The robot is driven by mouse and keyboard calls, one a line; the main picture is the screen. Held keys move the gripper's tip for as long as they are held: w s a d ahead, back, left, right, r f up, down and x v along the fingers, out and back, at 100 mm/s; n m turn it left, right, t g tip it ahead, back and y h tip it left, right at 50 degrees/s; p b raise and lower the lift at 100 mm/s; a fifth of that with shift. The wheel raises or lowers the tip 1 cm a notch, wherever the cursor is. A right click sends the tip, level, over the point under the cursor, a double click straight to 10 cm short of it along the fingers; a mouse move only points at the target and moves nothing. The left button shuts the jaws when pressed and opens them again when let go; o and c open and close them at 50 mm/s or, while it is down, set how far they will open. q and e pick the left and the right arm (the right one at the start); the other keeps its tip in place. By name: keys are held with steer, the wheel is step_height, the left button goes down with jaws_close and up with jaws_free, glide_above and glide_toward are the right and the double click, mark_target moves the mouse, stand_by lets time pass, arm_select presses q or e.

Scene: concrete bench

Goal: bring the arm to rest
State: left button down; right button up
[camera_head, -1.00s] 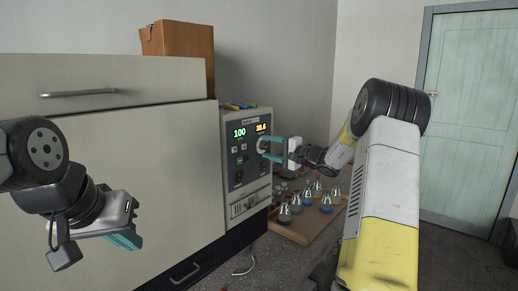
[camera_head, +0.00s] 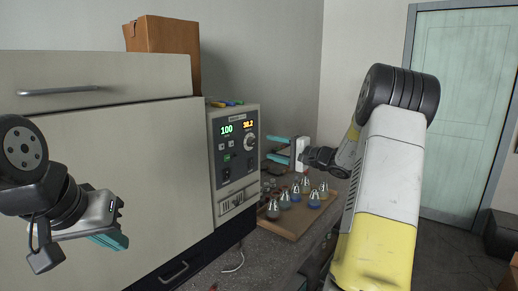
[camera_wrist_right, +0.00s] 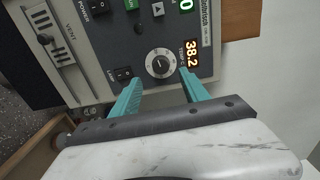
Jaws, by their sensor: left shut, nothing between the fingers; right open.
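My right gripper (camera_head: 278,149) is open and empty, with teal fingers pointing left, to the right of the oven's control panel. In the right wrist view its fingertips (camera_wrist_right: 160,78) are apart in front of the round dial (camera_wrist_right: 159,64), with nothing between them. The dial (camera_head: 250,142) also shows uncovered in the head view. My left gripper (camera_head: 112,241) is shut and empty, hanging at the left in front of the oven's door.
The big beige oven (camera_head: 100,150) fills the left; its displays read 100 and 38.2. A cardboard box (camera_head: 165,42) stands on top. A wooden tray (camera_head: 290,232) with several flasks of coloured liquid lies below my right gripper. A pale green door (camera_head: 465,110) is at the right.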

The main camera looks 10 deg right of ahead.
steer(key=shift+a, duration=0.1)
steer(key=s+a+r+n+g, duration=0.2)
steer(key=s+a+n+g, duration=0.5)
steer(key=s+a, duration=0.95)
steer(key=s+d+f+n+h, duration=0.1)
steer(key=s+h, duration=0.2)
steer(key=s, duration=0.4)
steer(key=s+d+f+n+h, duration=0.1)
steer(key=s+h, duration=0.2)
steer(key=s, duration=0.4)
steer(key=s+d+f+n+g+h, duration=0.1)
steer(key=s+d+f+h, duration=0.1)
steer(key=s, duration=0.5)
steer(key=shift+s+n+h, duration=0.15)
steer(key=shift+n+h, duration=0.25)
